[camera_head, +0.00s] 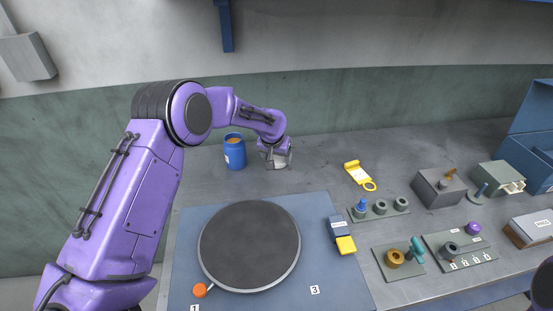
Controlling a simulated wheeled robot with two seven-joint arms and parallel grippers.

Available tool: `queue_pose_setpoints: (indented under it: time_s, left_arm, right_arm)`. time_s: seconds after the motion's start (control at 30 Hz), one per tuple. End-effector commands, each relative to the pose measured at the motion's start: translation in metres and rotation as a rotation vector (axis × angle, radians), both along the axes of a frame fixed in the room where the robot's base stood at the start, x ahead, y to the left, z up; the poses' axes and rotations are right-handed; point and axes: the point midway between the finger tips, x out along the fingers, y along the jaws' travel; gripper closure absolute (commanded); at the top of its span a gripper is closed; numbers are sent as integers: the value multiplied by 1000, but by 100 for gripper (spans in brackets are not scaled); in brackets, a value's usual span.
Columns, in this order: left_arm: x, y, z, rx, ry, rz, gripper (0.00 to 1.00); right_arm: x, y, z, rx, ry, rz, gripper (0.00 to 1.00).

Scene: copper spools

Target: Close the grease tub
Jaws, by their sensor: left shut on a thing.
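The grease tub (235,156) is a blue cylinder standing upright near the back wall, left of my left gripper. Its top is open and orange-brown grease shows inside. My left gripper (276,160) is just to the right of the tub, low over the bench and pointing down. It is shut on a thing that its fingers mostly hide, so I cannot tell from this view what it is. I see no lid on the tub. My right gripper is not in view.
A blue mat with a dark round turntable (250,243) fills the front middle. Holders with spools and pegs (403,262), grey blocks and a blue bin (528,150) crowd the right. The bench between gripper and tag is clear.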

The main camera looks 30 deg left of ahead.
Motion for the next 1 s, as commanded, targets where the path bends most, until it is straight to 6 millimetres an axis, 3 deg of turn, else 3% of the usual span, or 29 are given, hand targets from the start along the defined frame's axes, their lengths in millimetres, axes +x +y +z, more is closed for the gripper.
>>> queue_pose_setpoints:
  time_s: [0.13,0.4,0.7,1.0]
  left_arm:
    - [1,0,25,0,-5,0,53]
    - [-61,-12,87,1,-2,-2,53]
    - [-124,-23,116,1,-1,-1,53]
    - [-138,-25,123,0,1,0,53]
  right_arm:
    - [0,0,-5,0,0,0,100]
    - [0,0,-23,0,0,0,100]
    - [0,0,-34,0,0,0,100]
    - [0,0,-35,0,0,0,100]
